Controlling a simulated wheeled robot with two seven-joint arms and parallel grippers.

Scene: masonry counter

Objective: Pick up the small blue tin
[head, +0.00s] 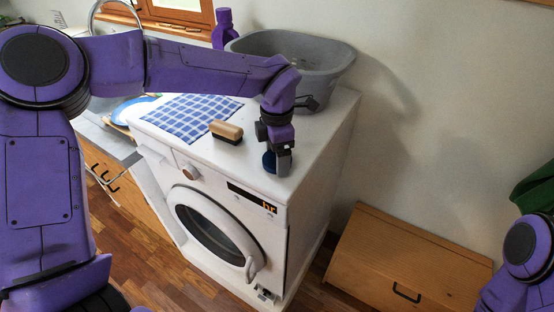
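The small blue tin (268,162) stands on the white top of the washing machine, near its front edge. My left gripper (276,160) points down right at the tin. One grey finger shows on the tin's right side, overlapping part of it. The other finger is not clearly seen, so I cannot tell whether the fingers are closed on the tin or only around it. The tin appears to be at the level of the top, not clearly lifted. My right arm shows at the lower right edge, but its gripper is out of view.
A wooden-backed brush (226,132) lies left of the tin, by a blue checked cloth (192,118). A grey basin (318,62) and a purple bottle (224,28) stand behind. The washing machine (314,205) has a wooden chest (405,265) at its right.

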